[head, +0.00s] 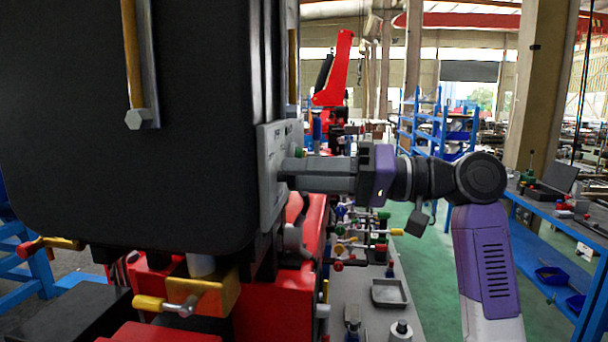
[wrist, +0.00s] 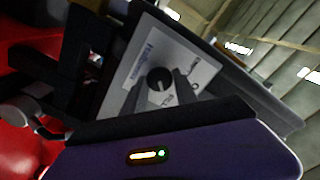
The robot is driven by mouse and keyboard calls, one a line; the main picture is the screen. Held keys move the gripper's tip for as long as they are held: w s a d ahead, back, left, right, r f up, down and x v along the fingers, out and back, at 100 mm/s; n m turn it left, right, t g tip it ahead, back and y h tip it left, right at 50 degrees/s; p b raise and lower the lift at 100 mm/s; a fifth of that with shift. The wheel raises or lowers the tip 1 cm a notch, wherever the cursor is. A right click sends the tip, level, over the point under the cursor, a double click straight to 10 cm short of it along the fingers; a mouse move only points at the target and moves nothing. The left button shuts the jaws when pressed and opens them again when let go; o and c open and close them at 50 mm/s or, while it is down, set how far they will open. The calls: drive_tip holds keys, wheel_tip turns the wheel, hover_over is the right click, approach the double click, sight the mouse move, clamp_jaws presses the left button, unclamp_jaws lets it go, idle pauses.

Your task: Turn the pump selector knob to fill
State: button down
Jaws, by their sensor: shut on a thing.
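The pump selector knob (wrist: 159,80) is a round black knob with a pale pointer line, in the middle of a light grey label plate (wrist: 187,54) in the wrist view. Small printed symbols and text surround it, too small to read for sure. My gripper (wrist: 159,92) has its two dark fingers on either side of the knob, shut on it. In the head view my gripper (head: 284,170) reaches left to the grey panel (head: 268,185), which I see nearly edge-on. The knob is hidden there by the fingers and the viewing angle.
A large black tank (head: 120,110) fills the left of the head view, close to my gripper. Red machine parts and yellow-handled valves (head: 165,304) lie below. A grey bench (head: 355,310) with fittings stands below my wrist. A blue workbench (head: 560,215) is at right, with green floor between.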

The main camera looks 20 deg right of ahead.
drive_tip(key=c, duration=1)
unclamp_jaws()
drive_tip(key=shift+d, duration=0.15)
drive_tip(key=b+v, duration=0.2)
drive_tip(key=v, duration=0.5)
drive_tip(key=shift+s+d, duration=0.2)
